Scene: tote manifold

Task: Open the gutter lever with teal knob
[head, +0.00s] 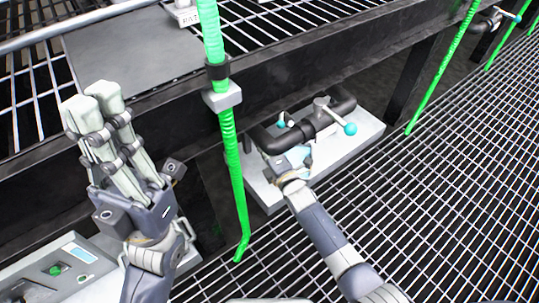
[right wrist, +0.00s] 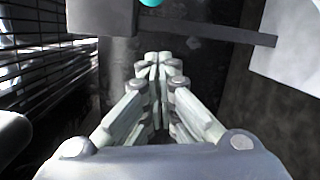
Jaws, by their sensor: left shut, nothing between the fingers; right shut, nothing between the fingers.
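A black pipe manifold (head: 310,124) sits on a pale plate. A lever with a teal knob (head: 351,128) sticks out from its right part. A second, smaller teal-tipped handle (head: 283,122) shows at its left part. My right gripper (head: 302,157) is at the front left of the manifold, seen foreshortened; contact cannot be told. In the right wrist view the right gripper (right wrist: 158,68) is shut and empty, with a teal knob (right wrist: 151,2) cut by the top edge, beyond the fingertips. My left gripper (head: 92,98) is shut and empty, raised at the left, away from the manifold.
A green hose (head: 232,150) hangs between my two arms, in front of the dark shelf beam (head: 180,98). The pale plate (head: 262,196) lies above the grating floor (head: 450,190). A grey box with a green button (head: 75,268) is at lower left.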

